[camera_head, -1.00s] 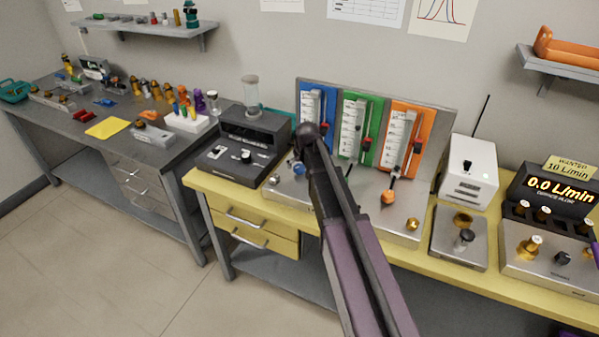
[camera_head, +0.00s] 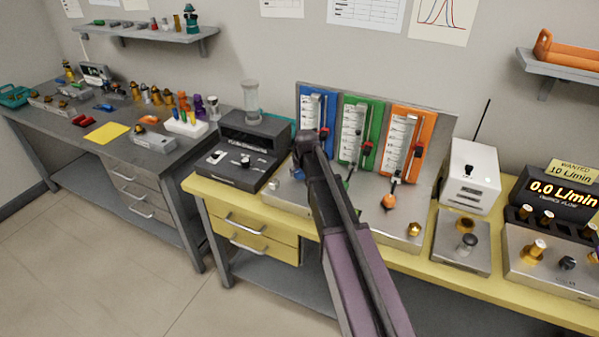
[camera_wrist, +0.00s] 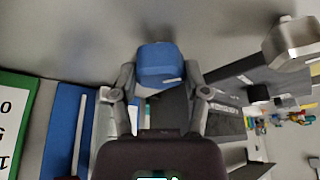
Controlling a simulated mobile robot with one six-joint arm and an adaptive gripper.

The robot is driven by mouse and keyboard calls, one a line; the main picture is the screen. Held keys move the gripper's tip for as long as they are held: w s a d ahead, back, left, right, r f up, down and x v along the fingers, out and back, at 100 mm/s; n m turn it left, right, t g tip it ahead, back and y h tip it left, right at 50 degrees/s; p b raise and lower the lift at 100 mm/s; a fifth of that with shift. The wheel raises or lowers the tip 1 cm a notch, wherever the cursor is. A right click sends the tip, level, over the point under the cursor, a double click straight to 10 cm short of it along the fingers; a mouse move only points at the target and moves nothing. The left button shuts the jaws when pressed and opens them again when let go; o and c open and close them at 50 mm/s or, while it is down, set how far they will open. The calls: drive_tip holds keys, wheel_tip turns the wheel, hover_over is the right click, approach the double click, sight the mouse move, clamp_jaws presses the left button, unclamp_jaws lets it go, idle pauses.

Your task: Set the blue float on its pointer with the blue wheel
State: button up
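The blue panel (camera_head: 304,96) stands at the left of three upright panels, with a white scale and a clear tube (camera_head: 320,112). A small red part (camera_head: 323,132) shows low beside the tube. I cannot make out the float's height against its pointer. The blue wheel (camera_wrist: 158,63), with a white mark, shows in the wrist view between the fingers of my gripper (camera_wrist: 160,80). The fingers are spread on either side with what looks like a narrow gap.
The green panel (camera_head: 376,118) and orange panel (camera_head: 427,128) stand to the right. The orange wheel (camera_head: 389,201) is on the base below. A dark instrument (camera_head: 238,163) stands close on the left, a white box (camera_head: 470,174) and a 0.0 L/min display (camera_head: 556,193) on the right.

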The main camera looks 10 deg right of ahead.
drive_tip(key=shift+n, duration=0.3)
drive_tip(key=o, duration=1.2)
drive_tip(key=shift+c, duration=0.2)
drive_tip(key=shift+r, duration=0.1)
drive_tip(key=p+v, duration=1.2)
drive_tip(key=v, duration=0.1)
drive_tip(key=shift+r+p, duration=0.25)
drive_tip(key=shift+p, duration=0.15)
drive_tip(key=shift+s+d, duration=0.1)
drive_tip(key=shift+s, duration=0.05)
drive_tip(key=s+f+m+g, duration=0.1)
drive_tip(key=s+g, duration=0.3)
drive_tip(key=s, duration=1.9)
drive_tip(key=shift+s+f+m+g, duration=0.2)
drive_tip(key=shift+s+m+g, duration=0.1)
drive_tip(key=shift+s+m, duration=0.1)
